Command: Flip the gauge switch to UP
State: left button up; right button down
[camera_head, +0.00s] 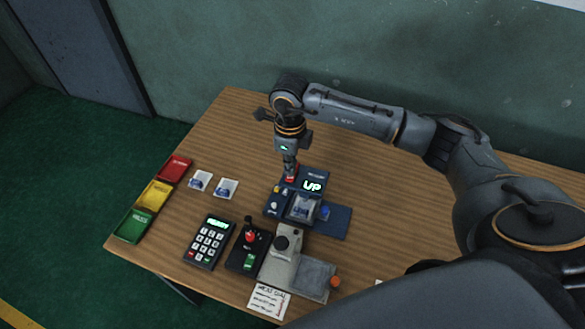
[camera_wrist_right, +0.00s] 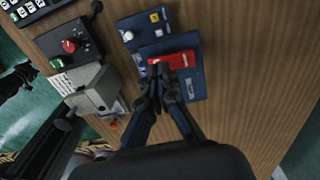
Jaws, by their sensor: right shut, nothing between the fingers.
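The dark blue gauge (camera_head: 312,172) stands mid-table, and its lit green display (camera_head: 312,185) reads "UP". The gauge also shows in the right wrist view (camera_wrist_right: 192,84). My right gripper (camera_head: 290,176) points down at the left side of the gauge. Its closed fingers (camera_wrist_right: 160,78) are at a red part (camera_wrist_right: 172,60) on the gauge; I cannot tell whether they touch it. The switch lever itself is not clearly visible, with the fingers over that spot.
Red, yellow and green trays (camera_head: 153,195) line the left edge. The table's back left is clear.

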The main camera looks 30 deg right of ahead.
aim_at(290, 177)
notch_tip(290, 177, up, 6)
jog(key=p, duration=0.2)
jog(key=shift+f+p, duration=0.25)
jog(key=shift+p, duration=0.1)
dwell(0.4)
